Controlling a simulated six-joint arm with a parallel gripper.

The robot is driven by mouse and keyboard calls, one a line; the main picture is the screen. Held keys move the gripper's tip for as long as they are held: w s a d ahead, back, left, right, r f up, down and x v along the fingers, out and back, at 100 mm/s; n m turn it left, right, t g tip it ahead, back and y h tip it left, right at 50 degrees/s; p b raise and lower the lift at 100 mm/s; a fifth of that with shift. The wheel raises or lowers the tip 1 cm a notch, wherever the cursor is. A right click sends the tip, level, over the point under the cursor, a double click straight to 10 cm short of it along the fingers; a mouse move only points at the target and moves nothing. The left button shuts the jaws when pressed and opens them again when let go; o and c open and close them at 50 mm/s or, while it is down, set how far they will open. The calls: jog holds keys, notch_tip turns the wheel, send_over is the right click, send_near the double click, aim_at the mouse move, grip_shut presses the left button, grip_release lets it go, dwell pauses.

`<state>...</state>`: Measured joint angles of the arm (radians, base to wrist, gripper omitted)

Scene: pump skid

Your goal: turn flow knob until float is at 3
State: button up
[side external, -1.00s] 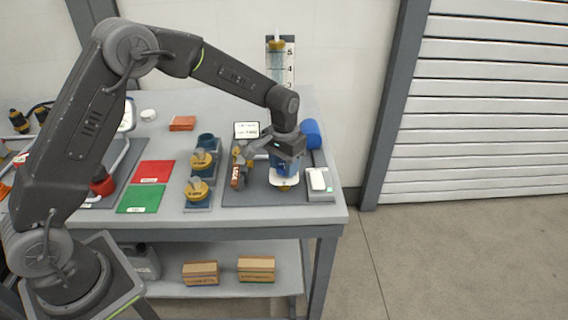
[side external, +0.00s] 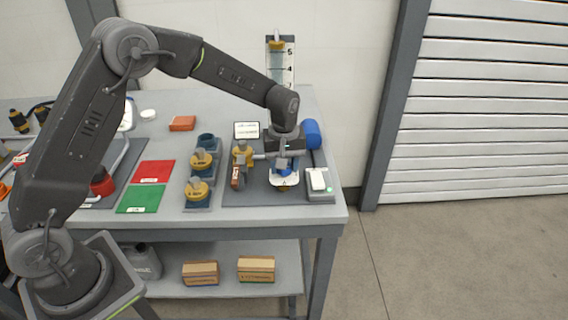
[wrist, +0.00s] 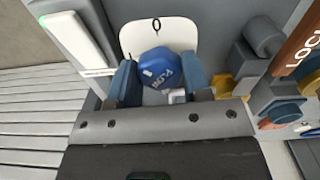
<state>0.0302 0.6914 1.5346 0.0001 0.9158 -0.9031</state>
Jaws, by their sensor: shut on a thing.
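The blue flow knob (wrist: 160,68) sits on a white dial plate (wrist: 183,32) marked 0 in the wrist view. My gripper (wrist: 160,82) has its two blue-grey fingers on either side of the knob, shut on it. In the side view my gripper (side external: 284,163) points down over the knob, and the white dial plate (side external: 285,184) shows below. The clear float tube (side external: 274,68) stands behind my wrist, beside a scale (side external: 290,62) showing 5 and 4. My arm hides the lower scale, and I cannot make out the float's level.
A brown-red tag (side external: 236,178) hangs close left of my gripper. A white box (side external: 318,180) with a green light stands close right, and a blue cylinder (side external: 311,134) lies behind. Yellow-handled valves (side external: 198,190) stand further left. Floor at the right is clear.

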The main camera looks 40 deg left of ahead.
jog(key=n, duration=0.4)
jog(key=shift+n, duration=2.8)
jog(key=o, duration=0.9)
jog(key=shift+r, duration=6.95)
